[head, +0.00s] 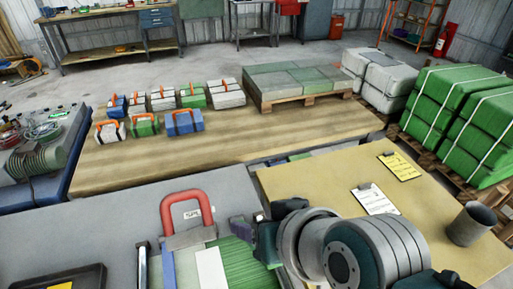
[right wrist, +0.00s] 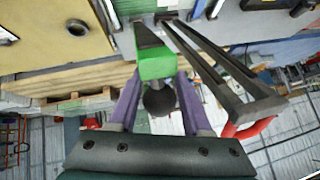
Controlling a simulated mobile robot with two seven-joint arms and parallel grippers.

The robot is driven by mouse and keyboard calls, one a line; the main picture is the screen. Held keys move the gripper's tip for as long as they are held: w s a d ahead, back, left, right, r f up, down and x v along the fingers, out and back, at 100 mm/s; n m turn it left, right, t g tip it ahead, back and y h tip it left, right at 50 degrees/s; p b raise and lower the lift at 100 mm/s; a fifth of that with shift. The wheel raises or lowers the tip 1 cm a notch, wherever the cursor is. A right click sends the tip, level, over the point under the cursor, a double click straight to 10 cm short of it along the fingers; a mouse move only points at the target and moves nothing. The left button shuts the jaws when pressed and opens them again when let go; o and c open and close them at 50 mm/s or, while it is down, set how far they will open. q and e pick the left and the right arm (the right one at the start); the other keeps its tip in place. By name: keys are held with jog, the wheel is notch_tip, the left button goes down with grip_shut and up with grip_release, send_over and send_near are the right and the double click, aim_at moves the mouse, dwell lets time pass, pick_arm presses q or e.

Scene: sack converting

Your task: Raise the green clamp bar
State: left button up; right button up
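In the right wrist view, a green block with a dark bar on it (right wrist: 155,66), which looks like the clamp bar's end, sits between the purple fingers of my right gripper (right wrist: 158,80). The fingertips lie close at both its sides; whether they press on it cannot be told. A dark round knob (right wrist: 160,98) is between the fingers. In the head view my right gripper (head: 250,228) is over the right side of a green striped stack (head: 237,262) on the grey table; my arm hides part of it. My left gripper is not in view.
A red handle (head: 184,194) stands at the stack's far side. A black tray (head: 92,274) is at the front left. On the tan table, clipboards (head: 374,199) and a grey cup (head: 470,224) are right of my arm. Bundles with orange handles (head: 184,121) stand further back.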

jog(key=shift+s+d+r, duration=0.25)
jog(key=shift+s+r, duration=0.1)
jog(key=shift+r, duration=0.05)
jog(key=p+v, duration=0.1)
jog(key=v, duration=0.7)
jog(key=shift+s+r+p, duration=0.2)
jog(key=shift+r+p, duration=0.1)
jog(key=shift+d, duration=0.1)
jog(key=s+d+r+g+h, duration=0.2)
jog(key=s+d+g+h, duration=0.25)
jog(key=s+d, duration=1)
notch_tip(320, 180, up, 20)
jog(key=w+p, duration=0.1)
jog(key=p, duration=1.9)
jog(key=shift+r+t, duration=0.15)
jog(key=shift+t, duration=0.3)
jog(key=shift+w+a, duration=0.15)
